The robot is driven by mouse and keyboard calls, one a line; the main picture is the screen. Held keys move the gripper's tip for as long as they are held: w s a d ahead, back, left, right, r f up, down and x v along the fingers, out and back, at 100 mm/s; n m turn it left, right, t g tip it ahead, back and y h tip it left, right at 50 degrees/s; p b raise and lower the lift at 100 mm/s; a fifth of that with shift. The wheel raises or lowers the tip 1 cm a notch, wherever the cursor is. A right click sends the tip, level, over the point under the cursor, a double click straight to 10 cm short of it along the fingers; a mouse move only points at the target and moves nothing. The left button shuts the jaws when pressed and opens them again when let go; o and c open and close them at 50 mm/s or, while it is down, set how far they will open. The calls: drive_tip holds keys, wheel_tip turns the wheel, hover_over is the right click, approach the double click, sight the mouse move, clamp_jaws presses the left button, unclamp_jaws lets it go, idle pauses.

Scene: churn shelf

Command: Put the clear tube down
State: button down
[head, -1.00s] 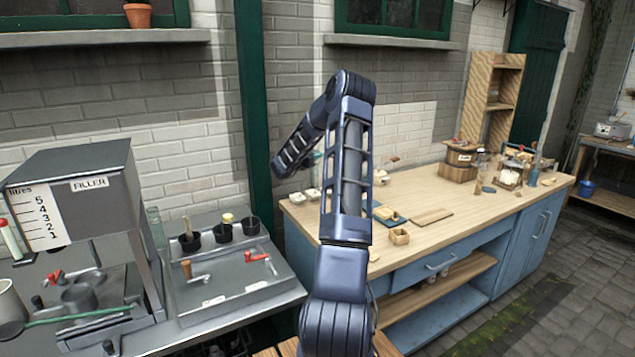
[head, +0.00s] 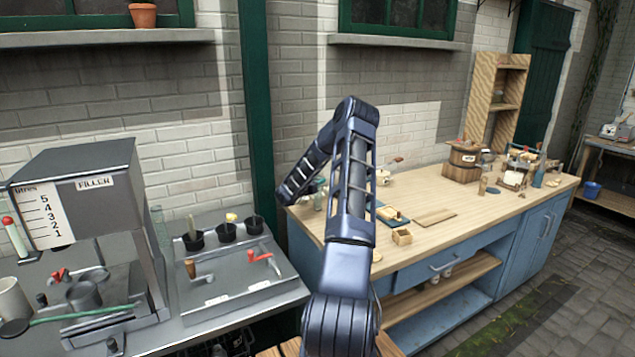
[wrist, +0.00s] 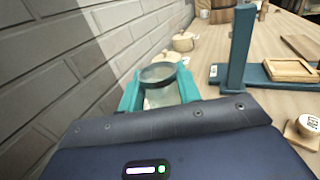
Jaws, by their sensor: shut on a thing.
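The clear tube (wrist: 160,76) shows in the wrist view as a see-through cylinder with a round rim, held between the teal fingers of my gripper (wrist: 160,92). My gripper is shut on it. The dark gripper body hides the tube's lower end, so I cannot tell whether it touches the bench. In the head view, my arm reaches over the left end of the wooden bench (head: 440,194), near the wall. There the arm largely hides the gripper and the tube.
A blue post (wrist: 238,50) on a blue base stands right of the tube, with a wooden frame (wrist: 290,69) beside it. Small lidded pots (wrist: 183,41) stand farther along the wall. The filler (head: 75,180) stands on the left counter.

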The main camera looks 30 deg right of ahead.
drive_tip(key=c, duration=1)
unclamp_jaws()
